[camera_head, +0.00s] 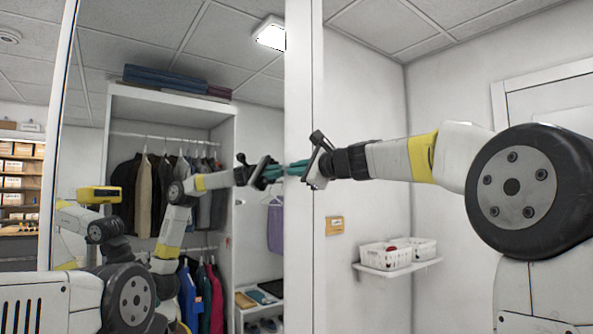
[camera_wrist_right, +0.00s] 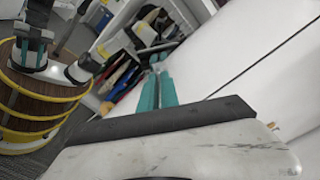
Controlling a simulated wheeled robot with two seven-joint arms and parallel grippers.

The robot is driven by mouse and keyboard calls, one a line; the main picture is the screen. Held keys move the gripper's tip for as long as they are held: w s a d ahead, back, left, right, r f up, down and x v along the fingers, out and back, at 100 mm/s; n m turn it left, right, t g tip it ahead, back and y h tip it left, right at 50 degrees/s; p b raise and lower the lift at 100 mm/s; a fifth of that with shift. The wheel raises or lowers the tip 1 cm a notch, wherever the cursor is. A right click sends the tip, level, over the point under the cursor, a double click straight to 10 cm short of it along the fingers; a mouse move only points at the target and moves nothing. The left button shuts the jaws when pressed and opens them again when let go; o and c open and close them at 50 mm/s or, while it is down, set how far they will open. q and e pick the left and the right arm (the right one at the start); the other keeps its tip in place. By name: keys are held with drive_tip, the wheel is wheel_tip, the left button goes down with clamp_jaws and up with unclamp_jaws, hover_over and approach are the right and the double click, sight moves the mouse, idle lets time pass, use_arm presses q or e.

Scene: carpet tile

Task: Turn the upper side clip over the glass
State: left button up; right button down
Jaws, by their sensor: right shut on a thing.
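The glass (camera_head: 254,110) is a tall mirror on the left of the head view; it reflects the room and my own body. Its right edge meets a white wall strip. My right gripper (camera_head: 290,169) reaches in from the right to this edge at mid-height, its teal fingers meeting their reflection. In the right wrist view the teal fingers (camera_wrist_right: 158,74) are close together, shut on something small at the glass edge. The upper side clip is there, mostly hidden by the fingertips, and I cannot tell how it is turned.
Right of the glass, a small white wall shelf (camera_head: 398,269) holds white baskets (camera_head: 384,255), below my right arm. A white door frame (camera_head: 499,105) stands far right. The clothes and wardrobe show only as reflections.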

drive_tip(key=n, duration=0.5)
drive_tip(key=shift+f+n, duration=0.2)
drive_tip(key=shift+n, duration=0.2)
idle(0.4)
drive_tip(key=c, duration=1.6)
unclamp_jaws()
drive_tip(key=v, duration=0.7)
drive_tip(key=shift+s+d, duration=0.25)
drive_tip(key=shift+s, duration=0.05)
